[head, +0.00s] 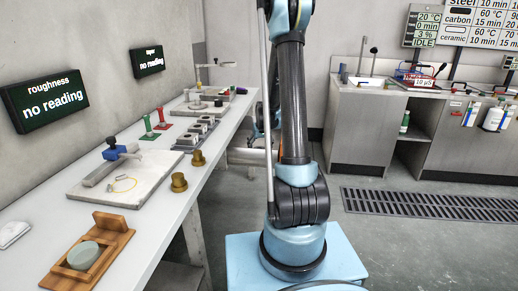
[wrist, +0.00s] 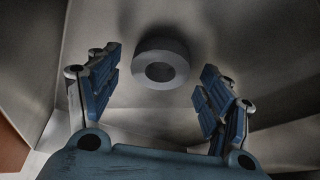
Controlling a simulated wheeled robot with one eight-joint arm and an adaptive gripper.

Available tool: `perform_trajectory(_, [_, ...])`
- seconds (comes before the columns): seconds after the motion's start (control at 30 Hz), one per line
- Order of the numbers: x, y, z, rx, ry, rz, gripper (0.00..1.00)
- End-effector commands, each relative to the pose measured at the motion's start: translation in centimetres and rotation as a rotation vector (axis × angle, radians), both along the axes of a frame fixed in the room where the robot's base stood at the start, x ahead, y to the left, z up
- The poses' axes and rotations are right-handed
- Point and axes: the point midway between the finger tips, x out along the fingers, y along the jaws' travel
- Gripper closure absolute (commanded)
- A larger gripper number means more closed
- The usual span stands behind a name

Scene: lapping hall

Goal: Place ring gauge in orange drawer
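In the wrist view a thick dark grey ring, the ring gauge (wrist: 160,63), lies on a grey surface with its hole facing the camera. A soft shadow lies around it. My gripper (wrist: 157,90) is open, with one blue-padded finger on the left and one on the right. The ring is beyond the fingertips, between them in the picture, with a visible gap on each side. Grey metal walls (wrist: 35,70) surround it, like the inside of a drawer or bin. An orange-brown panel (wrist: 12,140) shows at the left edge. The head view shows neither my gripper nor the drawer.
In the head view a long white bench (head: 45,210) on the left carries a wooden stand (head: 118,240) with a round grey-green piece, a stone plate (head: 85,190) and brass weights. A steel sink cabinet (head: 365,120) stands at the back. The floor at right is clear around a grate (head: 430,205).

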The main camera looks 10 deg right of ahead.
Motion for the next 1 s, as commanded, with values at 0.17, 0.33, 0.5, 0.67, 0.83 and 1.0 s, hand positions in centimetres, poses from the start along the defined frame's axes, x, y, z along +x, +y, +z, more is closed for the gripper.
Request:
perform_trajectory(0.17, [0.0, 0.0, 0.0, 0.000, 0.000, 0.000, 0.26])
perform_trajectory(0.33, [0.0, -0.1, 0.2, 0.000, 0.000, -0.001, 0.26])
perform_trajectory(0.5, [-0.1, -0.1, 1.5, 0.000, 0.000, -0.001, 0.26])
perform_trajectory(0.67, [-0.9, -0.2, 3.2, 0.000, 0.000, -0.001, 0.26])
perform_trajectory(0.83, [-1.7, -0.2, 5.1, 0.000, 0.000, -0.001, 0.26])
perform_trajectory(1.0, [-2.5, -0.3, 7.1, 0.000, 0.000, -0.002, 0.26])
